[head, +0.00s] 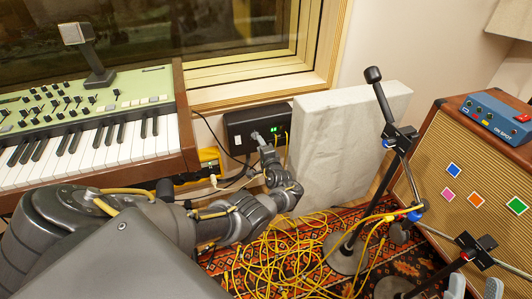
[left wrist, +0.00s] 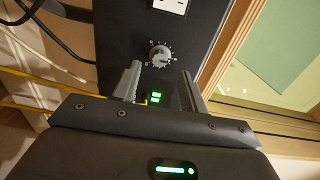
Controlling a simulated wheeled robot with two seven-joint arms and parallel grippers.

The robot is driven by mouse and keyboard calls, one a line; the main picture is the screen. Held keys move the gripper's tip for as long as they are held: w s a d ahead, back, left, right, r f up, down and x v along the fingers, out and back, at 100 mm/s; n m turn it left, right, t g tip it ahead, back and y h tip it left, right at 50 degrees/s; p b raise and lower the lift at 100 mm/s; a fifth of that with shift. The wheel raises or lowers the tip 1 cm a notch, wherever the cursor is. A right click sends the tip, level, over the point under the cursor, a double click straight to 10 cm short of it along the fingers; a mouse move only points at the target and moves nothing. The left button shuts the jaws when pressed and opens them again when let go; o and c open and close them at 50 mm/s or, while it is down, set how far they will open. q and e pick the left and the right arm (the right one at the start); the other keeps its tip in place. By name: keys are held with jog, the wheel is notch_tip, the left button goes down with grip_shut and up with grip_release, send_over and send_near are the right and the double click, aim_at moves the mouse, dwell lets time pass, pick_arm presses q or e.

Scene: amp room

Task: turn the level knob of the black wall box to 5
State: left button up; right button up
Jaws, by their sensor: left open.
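The black wall box (head: 255,127) hangs on the wall below the window, right of the keyboard. In the left wrist view its face (left wrist: 125,35) shows a small grey level knob (left wrist: 159,53) ringed by white dial marks; the numbers are too small to read. My left gripper (head: 256,136) is in front of the box. In the left wrist view the left gripper (left wrist: 160,76) is open, its fingers either side of the knob's line and apart from it. Green lit digits (left wrist: 155,97) show between the fingers. My right gripper (head: 474,286) shows two parted grey fingertips at the bottom right.
A green-topped keyboard (head: 90,110) stands left of the box. A pale padded panel (head: 340,145) leans close on its right. Microphone stands (head: 346,252), tangled yellow cables (head: 285,255) and an amplifier (head: 470,160) fill the right. Cables also hang beside the box.

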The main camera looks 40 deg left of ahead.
pick_arm(q)
jog(key=p+v, duration=0.2)
jog(key=v, duration=0.5)
pick_arm(e)
jog(key=a+f+n+g, duration=0.1)
jog(key=a+f+g, duration=0.2)
jog(key=f+g, duration=0.2)
jog(key=shift+w+a+g+h, duration=0.3)
jog(key=shift+w+g+h, duration=0.1)
jog(key=shift+w+g, duration=0.1)
jog(key=shift+r, duration=0.1)
